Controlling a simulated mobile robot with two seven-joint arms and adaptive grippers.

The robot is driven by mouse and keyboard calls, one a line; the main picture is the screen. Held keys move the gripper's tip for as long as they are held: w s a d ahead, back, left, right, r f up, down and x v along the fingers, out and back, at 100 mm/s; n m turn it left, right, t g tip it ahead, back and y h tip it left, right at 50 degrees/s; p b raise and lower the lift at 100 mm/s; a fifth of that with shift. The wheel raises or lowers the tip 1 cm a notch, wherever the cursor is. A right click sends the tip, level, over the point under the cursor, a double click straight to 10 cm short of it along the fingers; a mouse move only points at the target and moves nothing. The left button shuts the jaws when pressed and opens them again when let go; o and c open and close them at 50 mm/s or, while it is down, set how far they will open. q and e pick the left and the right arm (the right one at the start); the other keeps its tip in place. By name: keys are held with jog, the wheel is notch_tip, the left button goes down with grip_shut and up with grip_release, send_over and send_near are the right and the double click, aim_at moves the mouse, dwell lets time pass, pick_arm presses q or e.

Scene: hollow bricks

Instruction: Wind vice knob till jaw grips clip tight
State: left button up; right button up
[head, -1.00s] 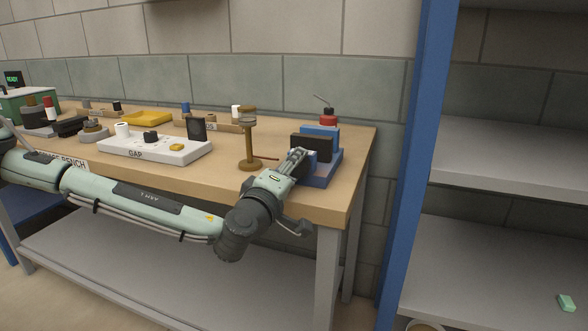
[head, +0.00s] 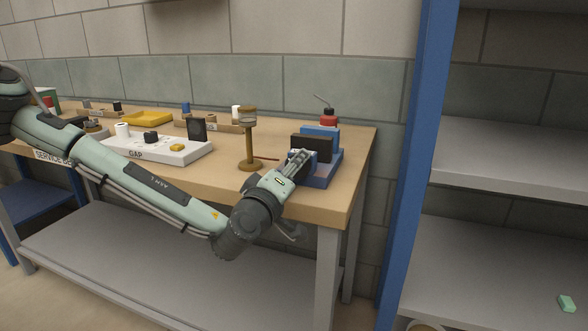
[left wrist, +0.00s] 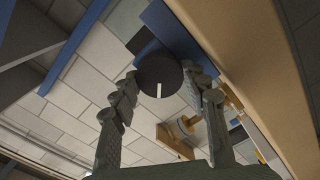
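The blue vice (head: 322,178) sits at the right end of the bench, with a dark block (head: 311,148) standing in front of its blue rear part (head: 324,132). I cannot tell whether the dark block is the clip or part of a jaw. My left gripper (head: 299,158) is at the vice's near side. In the left wrist view its fingertips (left wrist: 160,78) lie against both sides of the round black knob (left wrist: 158,72), which has a white mark pointing down in the picture. The head view hides the knob behind the gripper. My right gripper is out of view.
A brown stand with a glass top (head: 249,145) stands left of the vice, with a thin rod toward it. A red can with a spout (head: 328,115) is behind. A white GAP tray (head: 165,150) lies further left. A blue shelf post (head: 412,170) rises to the right.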

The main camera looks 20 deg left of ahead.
pick_arm(q)
jog(key=o, duration=0.4)
jog(key=shift+o, duration=0.2)
jog(key=s, duration=0.7)
jog(key=shift+s, duration=0.25)
jog(key=shift+w, duration=0.1)
jog(key=w, duration=0.7)
jog(key=shift+w+f, duration=0.1)
jog(key=shift+w, duration=0.1)
jog(key=shift+n, duration=0.4)
jog(key=shift+d, duration=0.1)
